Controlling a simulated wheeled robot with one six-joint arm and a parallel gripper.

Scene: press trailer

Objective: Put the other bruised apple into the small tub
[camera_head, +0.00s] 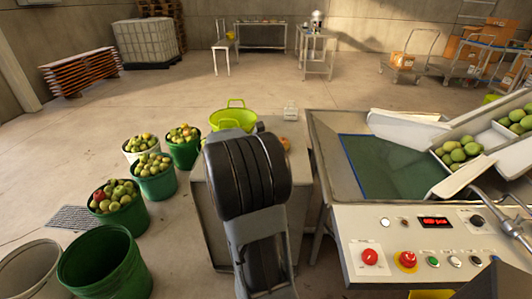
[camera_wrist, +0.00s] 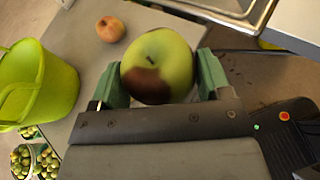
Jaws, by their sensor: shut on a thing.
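A green apple with a dark brown bruise (camera_wrist: 157,66) is between the green-padded fingers of my gripper (camera_wrist: 160,78) in the wrist view. My gripper is shut on it, with a finger on each side. The small lime-green tub (camera_wrist: 38,82) stands to the left of the gripper in the wrist view. In the head view the tub (camera_head: 232,118) is at the far end of the grey table, beyond my arm. My arm hides the gripper and the held apple in the head view.
Several fruit-filled buckets (camera_head: 118,201) stand on the floor at left. The press trailer (camera_head: 440,262) is at right.

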